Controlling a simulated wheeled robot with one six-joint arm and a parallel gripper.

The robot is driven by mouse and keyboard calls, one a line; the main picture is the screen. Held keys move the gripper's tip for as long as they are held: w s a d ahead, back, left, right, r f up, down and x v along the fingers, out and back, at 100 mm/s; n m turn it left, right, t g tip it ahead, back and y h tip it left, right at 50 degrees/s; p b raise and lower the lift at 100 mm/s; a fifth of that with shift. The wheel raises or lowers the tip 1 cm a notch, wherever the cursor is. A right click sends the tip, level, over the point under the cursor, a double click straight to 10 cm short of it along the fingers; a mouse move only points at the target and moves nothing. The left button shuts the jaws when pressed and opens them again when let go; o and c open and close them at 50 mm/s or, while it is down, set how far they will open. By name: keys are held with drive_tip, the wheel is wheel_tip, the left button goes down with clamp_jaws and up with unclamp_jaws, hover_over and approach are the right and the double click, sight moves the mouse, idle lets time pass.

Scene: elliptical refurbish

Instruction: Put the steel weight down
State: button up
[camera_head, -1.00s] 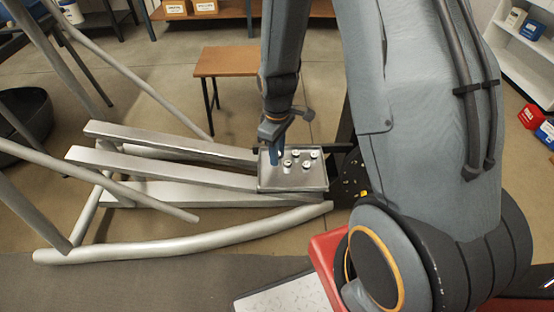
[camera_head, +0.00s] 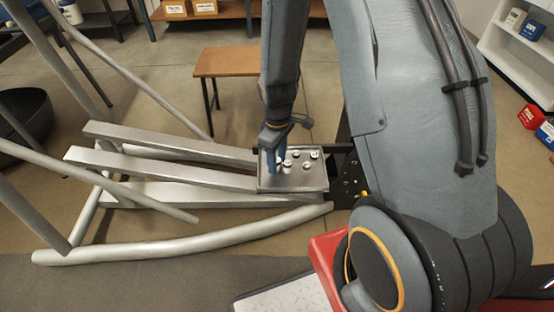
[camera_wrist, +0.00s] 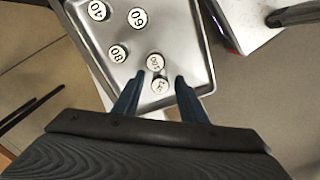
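Several round steel weights with pale, numbered tops stand in a shallow metal tray (camera_head: 315,187). In the wrist view the weights marked 40 (camera_wrist: 97,10), 60 (camera_wrist: 138,17) and 80 (camera_wrist: 117,52) stand apart from my gripper (camera_wrist: 160,78). A weight that seems marked 100 (camera_wrist: 156,62) is just beyond the fingertips. Another steel weight (camera_wrist: 160,85), its label hard to read, is between the fingers, with a gap on each side. My gripper is open, fingers pointing down at the left part of the tray in the head view (camera_head: 277,165).
The tray rests at the right end of silver metal beams (camera_head: 160,166) with a curved tube (camera_head: 190,245) in front. A small brown-topped table (camera_head: 228,62) stands behind. In the wrist view the tray's wall (camera_wrist: 207,60) is close to the right finger.

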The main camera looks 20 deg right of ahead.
wheel_tip(320, 180, up, 12)
drive_tip(key=p, duration=0.2)
drive_tip(key=s+a+r+m, duration=0.3)
drive_tip(key=s+r+m, duration=0.4)
drive_tip(key=s+r, duration=0.8)
drive_tip(key=shift+s+r+m, duration=0.15)
drive_tip(key=shift+s+m, duration=0.25)
drive_tip(key=shift+s, duration=0.3)
drive_tip(key=shift+r, duration=0.15)
wheel_tip(320, 180, up, 6)
drive_tip(key=s+d+p, duration=0.1)
drive_tip(key=d+p, duration=0.2)
drive_tip(key=p, duration=0.8)
drive_tip(key=shift+m, duration=0.3)
